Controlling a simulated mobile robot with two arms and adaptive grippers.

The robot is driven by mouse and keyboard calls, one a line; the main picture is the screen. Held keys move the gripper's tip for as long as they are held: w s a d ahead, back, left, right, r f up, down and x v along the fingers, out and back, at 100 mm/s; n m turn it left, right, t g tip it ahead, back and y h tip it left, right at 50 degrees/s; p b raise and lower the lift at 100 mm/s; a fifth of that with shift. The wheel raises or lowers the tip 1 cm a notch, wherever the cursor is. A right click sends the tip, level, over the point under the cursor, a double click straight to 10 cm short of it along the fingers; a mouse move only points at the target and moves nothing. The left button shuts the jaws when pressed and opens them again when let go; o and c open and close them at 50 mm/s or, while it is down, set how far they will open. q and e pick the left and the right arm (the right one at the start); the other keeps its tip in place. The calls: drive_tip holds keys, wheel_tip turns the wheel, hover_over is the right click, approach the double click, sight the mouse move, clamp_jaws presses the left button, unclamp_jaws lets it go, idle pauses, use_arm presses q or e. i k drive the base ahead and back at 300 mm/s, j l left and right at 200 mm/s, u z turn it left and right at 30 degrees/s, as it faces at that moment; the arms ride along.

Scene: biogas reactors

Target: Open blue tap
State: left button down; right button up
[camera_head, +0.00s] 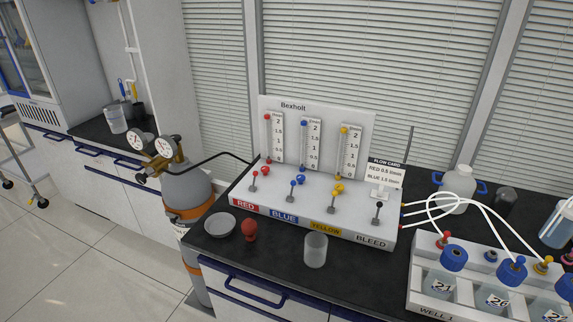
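The Bexholt gas panel (275,103) stands on the dark bench. Behind its BLUE label (284,217) is a small lever tap with a blue tip (292,184), its handle standing roughly upright. A blue round knob (301,180) sits just behind it, below the blue flow tube (304,150). A blue bead shows near the top of that tube. Similar red (254,175), yellow (333,196) and black (379,206) levers stand along the panel. I cannot tell from the handle whether the blue tap is open. Neither of my grippers is in view.
In front of the panel are a grey dish (220,224), a red bulb (250,230) and a clear beaker (316,250). A gas cylinder with gauges (187,190) stands left. A bottle rack (430,285) with white tubes is at right. The flow card (385,174) stands on the panel.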

sight(292, 183)
drive_tip(key=i+j+z, duration=0.15)
drive_tip(key=j, duration=0.2)
drive_tip(key=i+j+z, duration=0.1)
drive_tip(key=j, duration=0.3)
drive_tip(key=i+j+z, duration=0.15)
drive_tip(key=j, duration=0.25)
drive_tip(key=i+j+z, duration=0.15)
drive_tip(key=j, duration=0.25)
drive_tip(key=j+z, duration=0.1)
drive_tip(key=j, duration=0.35)
